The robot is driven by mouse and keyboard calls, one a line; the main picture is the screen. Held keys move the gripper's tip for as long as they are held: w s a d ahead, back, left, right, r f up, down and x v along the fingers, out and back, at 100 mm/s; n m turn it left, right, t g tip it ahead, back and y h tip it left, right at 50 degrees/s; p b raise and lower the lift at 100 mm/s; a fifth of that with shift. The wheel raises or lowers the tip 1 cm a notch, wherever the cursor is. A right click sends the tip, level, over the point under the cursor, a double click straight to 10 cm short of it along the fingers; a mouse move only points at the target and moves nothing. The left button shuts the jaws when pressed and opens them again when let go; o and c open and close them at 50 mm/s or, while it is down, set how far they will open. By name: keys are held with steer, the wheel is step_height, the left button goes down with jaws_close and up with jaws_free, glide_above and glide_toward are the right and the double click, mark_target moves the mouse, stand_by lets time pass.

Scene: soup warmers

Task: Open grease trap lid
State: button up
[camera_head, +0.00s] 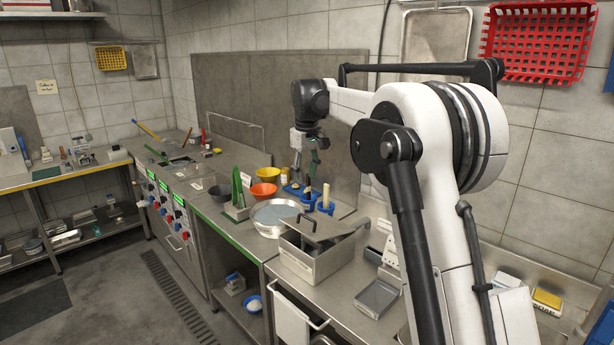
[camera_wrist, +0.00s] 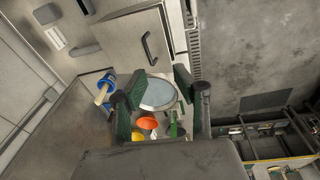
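A steel box (camera_head: 318,266), which looks like the grease trap, stands on the counter right of the round pan. Its flat grey lid (camera_head: 322,227) lies over the top and has a dark handle. The lid also shows in the wrist view (camera_wrist: 128,38), with its handle near its right side. I cannot tell whether the lid sits fully flat. My gripper (camera_head: 309,163) hangs above the back of the counter, behind and above the box and apart from it. In the wrist view my gripper (camera_wrist: 157,80) has its two green-padded fingers spread, with nothing held between them.
A round pan (camera_head: 277,214), an orange bowl (camera_head: 263,191), a yellow bowl (camera_head: 268,174) and blue holders (camera_head: 325,206) stand close to the box. A small open tray (camera_head: 377,297) sits to its right. The wall (camera_head: 270,90) rises behind the counter.

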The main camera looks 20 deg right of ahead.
steer(key=shift+s+a+r, duration=0.1)
steer(key=shift+s+r, duration=0.15)
steer(key=shift+s, duration=0.35)
steer(key=shift+s+a+r, duration=0.1)
steer(key=shift+s+r, duration=0.15)
steer(key=shift+s, duration=0.3)
